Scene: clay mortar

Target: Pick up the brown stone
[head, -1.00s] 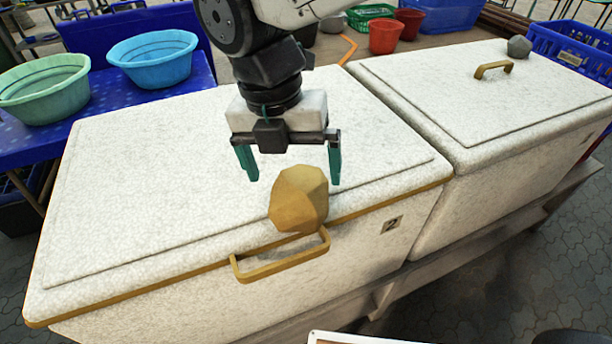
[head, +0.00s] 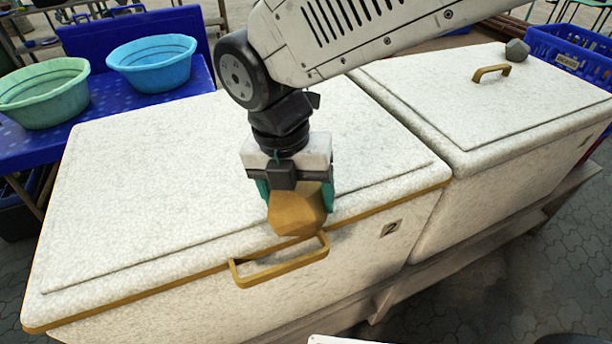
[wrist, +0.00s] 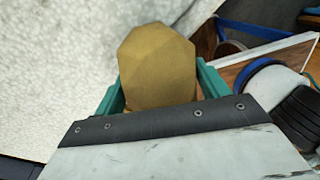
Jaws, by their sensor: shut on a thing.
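The brown stone (head: 296,212) is a faceted, yellowish-brown lump at the front edge of the white lid, just above the yellow handle. My gripper (head: 297,195) is over it, pointing down, with its green fingers on either side of it. In the wrist view the stone (wrist: 157,65) sits between the two green fingers (wrist: 158,88), which press against its sides. The gripper is shut on the stone. The stone's underside is hidden, so I cannot tell whether it still touches the lid.
The white box lid (head: 160,170) has clear room to the left. A yellow handle (head: 280,268) juts from its front. A second white box (head: 480,110) stands at the right, with a grey stone (head: 517,50) on it. Green (head: 45,95) and blue (head: 152,62) basins are at back left.

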